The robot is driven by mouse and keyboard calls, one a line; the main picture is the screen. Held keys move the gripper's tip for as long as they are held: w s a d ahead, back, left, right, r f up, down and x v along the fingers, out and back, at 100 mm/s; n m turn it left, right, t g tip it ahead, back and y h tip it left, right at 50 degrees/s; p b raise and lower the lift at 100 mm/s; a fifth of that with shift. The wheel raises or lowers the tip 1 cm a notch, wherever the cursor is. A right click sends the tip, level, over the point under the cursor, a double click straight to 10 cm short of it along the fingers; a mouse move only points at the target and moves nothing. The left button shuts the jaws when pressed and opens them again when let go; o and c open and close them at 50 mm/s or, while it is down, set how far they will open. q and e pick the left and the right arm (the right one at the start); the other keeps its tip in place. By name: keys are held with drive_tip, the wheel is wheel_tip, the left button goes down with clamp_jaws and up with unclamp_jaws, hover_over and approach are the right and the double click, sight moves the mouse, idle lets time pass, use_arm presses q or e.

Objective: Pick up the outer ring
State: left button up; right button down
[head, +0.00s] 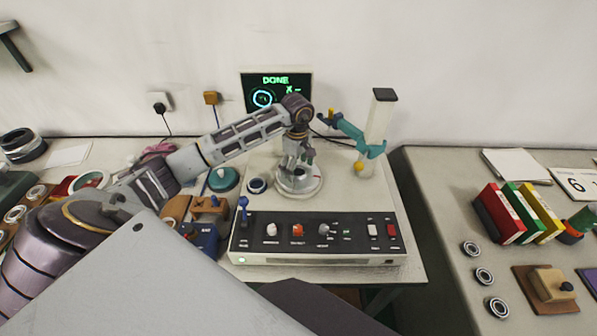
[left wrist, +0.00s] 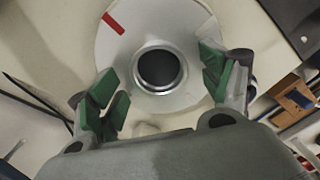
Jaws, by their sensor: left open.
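The outer ring (left wrist: 158,70) is a shiny silver ring around a dark middle, lying flat on a round white plate (left wrist: 120,50) with a red mark in the left wrist view. In the head view the round plate (head: 312,186) stands behind the control box, and my gripper mostly covers its middle. My left gripper (left wrist: 164,88) is open, its green-padded fingers on either side of the ring and apart from it. In the head view this gripper (head: 296,168) points down over the plate. My right gripper does not show.
A control box (head: 315,252) with knobs and switches stands in front of the plate. A teal arm on a white post (head: 378,130) rises at the right. A screen (head: 275,92) behind reads DONE. A small dark ring (head: 257,185) lies left of the plate.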

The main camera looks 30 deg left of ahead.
use_arm(q)
drive_tip(key=shift+c, duration=0.5)
drive_tip(key=c, duration=1.1)
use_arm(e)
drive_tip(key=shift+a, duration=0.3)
use_arm(q)
drive_tip(key=shift+r, duration=0.2)
